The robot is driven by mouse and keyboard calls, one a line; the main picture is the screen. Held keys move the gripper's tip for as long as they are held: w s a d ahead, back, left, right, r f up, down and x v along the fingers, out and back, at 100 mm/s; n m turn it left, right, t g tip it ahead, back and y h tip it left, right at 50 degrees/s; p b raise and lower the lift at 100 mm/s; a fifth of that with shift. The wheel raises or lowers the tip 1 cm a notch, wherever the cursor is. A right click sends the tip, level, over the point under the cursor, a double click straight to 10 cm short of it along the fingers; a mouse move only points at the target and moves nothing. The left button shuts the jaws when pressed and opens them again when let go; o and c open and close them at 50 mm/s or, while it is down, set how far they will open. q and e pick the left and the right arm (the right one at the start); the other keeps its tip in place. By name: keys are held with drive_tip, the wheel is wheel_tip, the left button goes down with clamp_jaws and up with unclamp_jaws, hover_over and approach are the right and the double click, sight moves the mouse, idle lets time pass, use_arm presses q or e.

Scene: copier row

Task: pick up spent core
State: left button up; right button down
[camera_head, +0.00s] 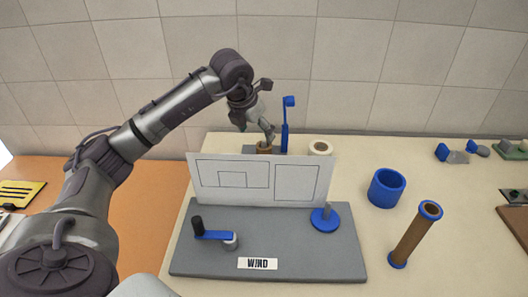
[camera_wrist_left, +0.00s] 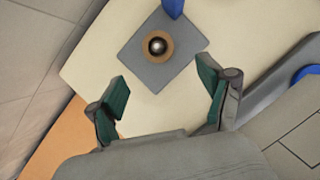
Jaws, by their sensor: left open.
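A short brown core (camera_head: 264,148) stands behind the upright white panel, its lower part hidden by the panel. In the left wrist view the brown core (camera_wrist_left: 147,51) shows end-on as a ring around a dark, shiny round tip, on a grey square plate (camera_wrist_left: 187,36). My left gripper (camera_head: 268,132) is just above the core in the head view. In the left wrist view my left gripper (camera_wrist_left: 163,88) is open and empty, its green-padded fingers apart, with the core ahead of the gap between them. My right gripper is out of view.
The white panel (camera_head: 310,190) stands on a grey base (camera_head: 290,262) with a blue crank (camera_head: 213,235). A blue post (camera_head: 286,125) rises beside the core, near a white roll (camera_head: 320,148). A blue ring (camera_head: 386,188) and a blue-ended brown tube (camera_head: 415,235) stand right.

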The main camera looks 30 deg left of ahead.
sight(263, 146)
use_arm(q)
drive_tip(key=x, duration=0.3)
drive_tip(key=shift+w+f, duration=0.15)
drive_tip(key=shift+f, duration=0.1)
drive_tip(key=shift+w+f+p, duration=0.2)
drive_tip(key=shift+f+p, duration=0.3)
drive_tip(key=p+x, duration=0.1)
drive_tip(key=x, duration=0.2)
drive_tip(key=shift+w+f, duration=0.25)
drive_tip(key=shift+f, duration=0.05)
drive_tip(key=shift+w+a+f, duration=0.1)
drive_tip(key=shift+w+f, duration=0.05)
drive_tip(key=shift+f, duration=0.15)
drive_tip(key=c, duration=0.9)
